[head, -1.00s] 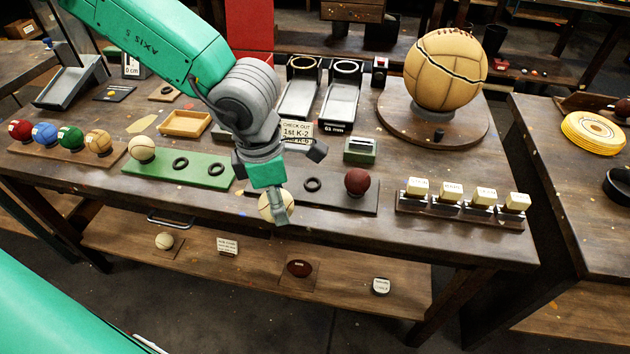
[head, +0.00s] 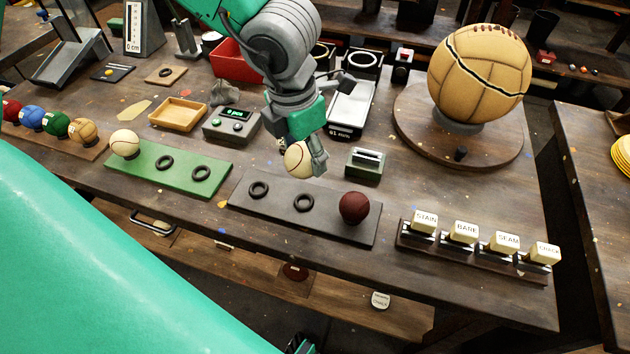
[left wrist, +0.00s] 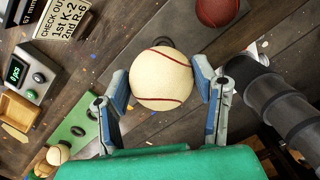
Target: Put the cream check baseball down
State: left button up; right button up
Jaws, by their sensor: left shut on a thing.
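The cream baseball (head: 298,158) with red seams is held in my left gripper (head: 304,155), above the back edge of the dark grey board (head: 330,217). In the left wrist view the same ball (left wrist: 161,79) sits between the two fingers (left wrist: 163,90), which touch it on both sides. The grey board has two black rings, one at its left (head: 259,190) and one in its middle (head: 303,203), and a dark red ball (head: 354,207) at its right end. My right gripper does not show clearly.
A green board (head: 170,170) holds another cream ball (head: 125,143) and two empty rings. A small green-grey box (head: 366,162) stands right of the gripper. A row of labelled blocks (head: 466,232) lies front right. A large leather ball (head: 478,72) stands on a round base behind.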

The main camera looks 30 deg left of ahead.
aim_at(295, 152)
pick_arm(q)
jog(key=f, duration=0.3)
jog(key=f+b, duration=0.1)
jog(key=shift+s+a+f, duration=0.25)
jog(key=shift+s+f, duration=0.05)
jog(key=shift+w+f, duration=0.1)
jog(key=shift+f, duration=0.5)
jog(key=f, duration=0.1)
jog(key=f+b, duration=0.1)
jog(key=f, duration=0.1)
jog(key=shift+d, duration=0.25)
jog(key=shift+r, duration=0.1)
jog(key=o, duration=1.3)
jog(key=shift+a, duration=0.2)
jog(key=shift+o, duration=0.2)
jog(key=r+p, duration=0.1)
jog(key=r, duration=0.3)
jog(key=s+r+p, duration=0.1)
jog(key=r, duration=0.3)
jog(key=r+p, duration=0.1)
jog(key=r, duration=0.3)
jog(key=shift+s+a, duration=0.15)
jog(key=shift+s, duration=0.1)
